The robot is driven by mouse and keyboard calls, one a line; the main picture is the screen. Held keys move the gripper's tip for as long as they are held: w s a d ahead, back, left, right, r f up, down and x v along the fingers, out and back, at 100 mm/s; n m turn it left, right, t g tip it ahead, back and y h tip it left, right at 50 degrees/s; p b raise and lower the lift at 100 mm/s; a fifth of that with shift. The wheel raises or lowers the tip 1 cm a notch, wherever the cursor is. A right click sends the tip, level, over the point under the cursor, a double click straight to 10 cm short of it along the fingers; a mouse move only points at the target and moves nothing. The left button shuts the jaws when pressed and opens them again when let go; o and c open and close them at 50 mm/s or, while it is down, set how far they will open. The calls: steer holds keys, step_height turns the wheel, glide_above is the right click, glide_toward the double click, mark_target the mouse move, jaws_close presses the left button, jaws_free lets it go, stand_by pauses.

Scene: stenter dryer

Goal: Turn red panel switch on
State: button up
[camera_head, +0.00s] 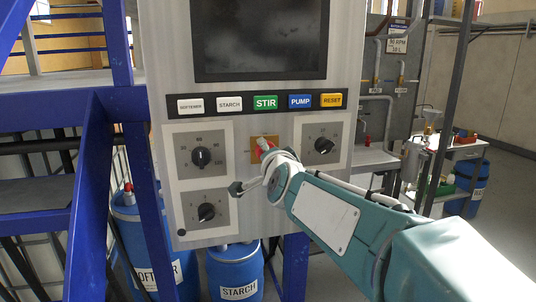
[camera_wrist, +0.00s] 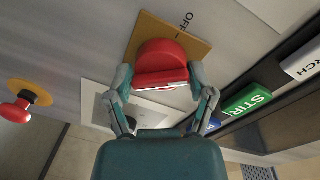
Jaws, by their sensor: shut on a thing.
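The red panel switch (camera_wrist: 162,58) sits on a yellow square plate (camera_wrist: 142,32) marked OFF in the wrist view. In the head view, part of the red switch (camera_head: 263,146) shows on its yellow plate, between dial panels; my arm's end hides much of it. My gripper (camera_wrist: 160,86) is shut on the red switch, one finger on each side of its handle. In the head view my gripper (camera_head: 263,153) reaches the panel from the lower right. The switch's exact angle is hard to tell.
STIR (camera_head: 265,102), PUMP (camera_head: 300,101) and RESET (camera_head: 331,100) buttons lie above the switch. Black dials (camera_head: 201,156) stand around it. A red mushroom button (camera_wrist: 16,110) shows at the left of the wrist view. Blue frame posts (camera_head: 145,200) stand left; blue drums (camera_head: 237,270) stand below.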

steer(key=m, duration=0.4)
steer(key=shift+r+y, duration=0.1)
steer(key=shift+y, duration=0.2)
steer(key=shift+m, duration=1.6)
steer(key=o, duration=1.1)
steer(key=shift+w, duration=0.1)
steer(key=v, duration=1.2)
steer(key=shift+d, duration=0.15)
